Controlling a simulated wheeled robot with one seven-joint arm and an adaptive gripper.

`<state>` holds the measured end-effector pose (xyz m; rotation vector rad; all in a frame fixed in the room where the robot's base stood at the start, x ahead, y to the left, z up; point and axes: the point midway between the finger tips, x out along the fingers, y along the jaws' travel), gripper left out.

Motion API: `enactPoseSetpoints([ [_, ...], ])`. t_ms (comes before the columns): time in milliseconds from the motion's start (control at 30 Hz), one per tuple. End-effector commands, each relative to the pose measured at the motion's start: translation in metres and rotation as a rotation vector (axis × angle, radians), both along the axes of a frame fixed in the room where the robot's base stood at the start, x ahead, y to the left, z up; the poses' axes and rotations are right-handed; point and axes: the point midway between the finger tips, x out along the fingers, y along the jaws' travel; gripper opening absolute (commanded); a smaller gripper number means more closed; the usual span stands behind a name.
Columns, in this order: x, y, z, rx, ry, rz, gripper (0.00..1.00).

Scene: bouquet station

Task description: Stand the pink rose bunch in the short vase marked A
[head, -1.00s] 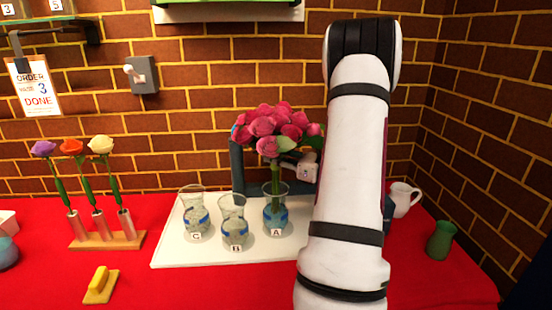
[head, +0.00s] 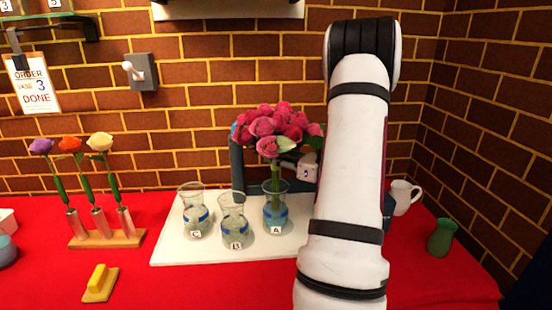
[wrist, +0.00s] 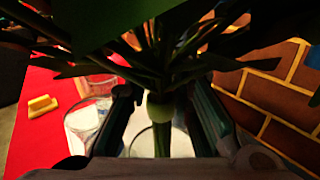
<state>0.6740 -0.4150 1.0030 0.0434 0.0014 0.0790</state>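The pink rose bunch (head: 272,128) stands close to upright with its stems inside short vase A (head: 276,216), a clear glass vase with a blue band, at the right of the white tray. In the wrist view its green stem (wrist: 161,112) with a pale tie and leaves fills the middle, above a glass rim. My gripper (wrist: 165,105) has a finger on each side of the stem, with gaps visible, so it looks open around it. In the head view my arm hides most of the gripper, which is behind and right of the bunch.
Vases B (head: 233,222) and C (head: 195,212) stand left of A on the white tray (head: 172,252). A wooden rack (head: 108,239) holds three single flowers at left. A yellow block (head: 99,282) lies in front. A white jug (head: 404,196) and green vase (head: 441,238) stand right.

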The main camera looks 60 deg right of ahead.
Motion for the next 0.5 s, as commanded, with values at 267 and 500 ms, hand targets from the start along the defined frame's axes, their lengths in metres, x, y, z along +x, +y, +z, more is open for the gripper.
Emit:
enactPoseSetpoints([
  [267, 0.0, 0.0, 0.0003, 0.0, 0.0, 0.0, 0.44],
  [500, -0.0071, -0.0011, -0.0002, 0.0, 0.001, -0.002, 0.44],
])
